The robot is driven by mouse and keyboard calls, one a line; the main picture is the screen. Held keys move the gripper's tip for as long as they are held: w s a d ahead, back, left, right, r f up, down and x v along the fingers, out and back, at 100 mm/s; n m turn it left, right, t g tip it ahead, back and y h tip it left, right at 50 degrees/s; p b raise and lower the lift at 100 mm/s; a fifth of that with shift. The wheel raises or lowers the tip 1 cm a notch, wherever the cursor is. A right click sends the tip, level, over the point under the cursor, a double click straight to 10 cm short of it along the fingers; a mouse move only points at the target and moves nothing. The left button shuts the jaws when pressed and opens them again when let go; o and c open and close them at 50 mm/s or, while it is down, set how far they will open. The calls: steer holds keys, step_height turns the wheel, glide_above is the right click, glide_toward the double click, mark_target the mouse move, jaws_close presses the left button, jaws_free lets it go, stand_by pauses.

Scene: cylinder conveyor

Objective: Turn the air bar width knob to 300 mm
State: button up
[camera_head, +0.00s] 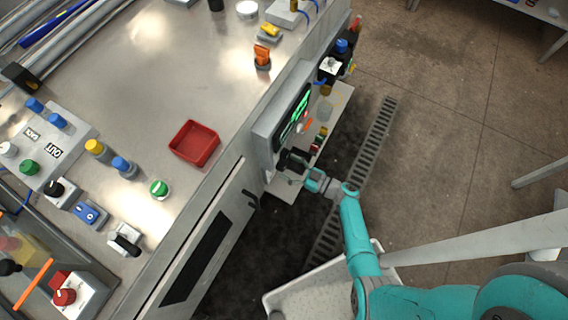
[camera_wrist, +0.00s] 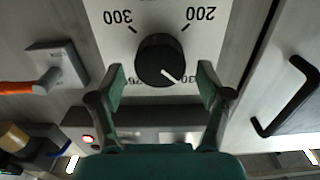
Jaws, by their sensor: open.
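The air bar width knob (camera_wrist: 161,59) is a round black knob with a white pointer line on a light scale plate in the wrist view. Its pointer aims to the lower right, toward a partly hidden label near my right finger. The 300 mark (camera_wrist: 118,17) is at the plate's upper left, and the 200 mark (camera_wrist: 201,13) is at its upper right. My gripper (camera_wrist: 160,84) is open, one finger on each side of the knob's lower part, with nothing visibly held. In the head view my gripper (camera_head: 291,159) is at the machine's side panel, and the knob cannot be made out.
A black handle (camera_wrist: 289,99) is right of the plate; a grey switch with an orange lever (camera_wrist: 45,75) is left. In the head view, a panel with green displays (camera_head: 291,117) is above my gripper. A red tray (camera_head: 195,143) lies on the machine top. A white bin (camera_head: 318,283) stands below my arm.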

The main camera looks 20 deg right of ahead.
steer(key=shift+x, duration=1.2)
steer(key=c, duration=1.2)
steer(key=shift+o, duration=0.2)
